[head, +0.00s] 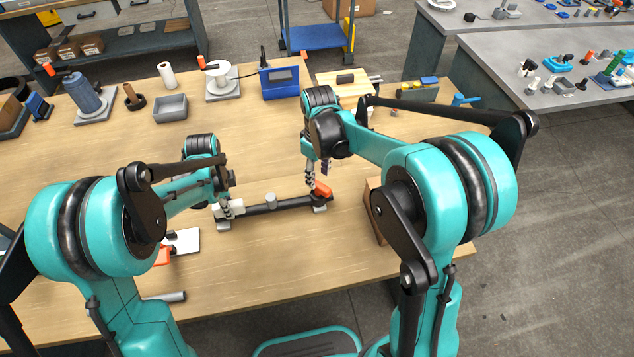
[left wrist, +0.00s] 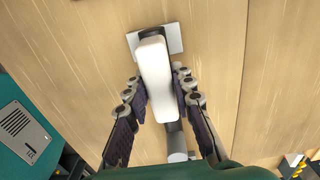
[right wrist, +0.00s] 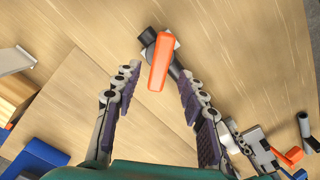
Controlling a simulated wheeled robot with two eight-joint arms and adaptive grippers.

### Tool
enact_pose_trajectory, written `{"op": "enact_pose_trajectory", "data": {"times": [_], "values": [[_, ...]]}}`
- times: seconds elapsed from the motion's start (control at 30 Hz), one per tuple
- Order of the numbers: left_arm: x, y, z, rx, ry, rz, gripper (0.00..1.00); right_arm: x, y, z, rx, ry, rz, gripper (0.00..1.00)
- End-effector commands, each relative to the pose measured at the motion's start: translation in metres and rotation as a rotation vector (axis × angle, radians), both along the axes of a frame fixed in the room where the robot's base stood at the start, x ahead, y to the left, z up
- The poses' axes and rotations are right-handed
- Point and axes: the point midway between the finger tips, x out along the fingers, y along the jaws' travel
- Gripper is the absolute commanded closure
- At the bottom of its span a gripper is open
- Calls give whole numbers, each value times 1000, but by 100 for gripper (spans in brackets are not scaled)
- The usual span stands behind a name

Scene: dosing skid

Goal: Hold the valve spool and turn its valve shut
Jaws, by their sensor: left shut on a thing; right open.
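The valve spool (head: 262,208) is a dark pipe lying across the table, with a grey stub at its middle and grey feet. At its right end is an orange valve lever (head: 322,189), slanted to the pipe. My left gripper (head: 224,203) is shut on the white elongated block (left wrist: 153,52) at the spool's left end. My right gripper (head: 313,184) is open just above the lever. In the right wrist view the orange lever (right wrist: 160,62) lies between and slightly beyond its fingertips, with no clear contact. Part of the pipe is hidden behind the right fingers.
A brown box (head: 374,212) stands right of the spool, near my right arm. A white plate (head: 183,241) and an orange item lie at the front left. The table's middle is clear.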

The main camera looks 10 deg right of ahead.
Motion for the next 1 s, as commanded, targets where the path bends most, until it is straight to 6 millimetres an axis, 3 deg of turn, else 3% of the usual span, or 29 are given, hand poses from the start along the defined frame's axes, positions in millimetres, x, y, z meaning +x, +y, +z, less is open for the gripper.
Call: {"op": "enact_pose_trajectory", "data": {"times": [0.5, 0.97, 1.0], "values": [[0, 0, 0, -1, 0, 0, 100, 0, 0, -48, 0, 0, 0, 59], [0, 0, 0, -1, 0, 0, 100, 0, 0, -55, 0, 0, 0, 59], [0, 0, 0, -1, 0, 0, 100, 0, 0, -55, 0, 0, 0, 64]]}}
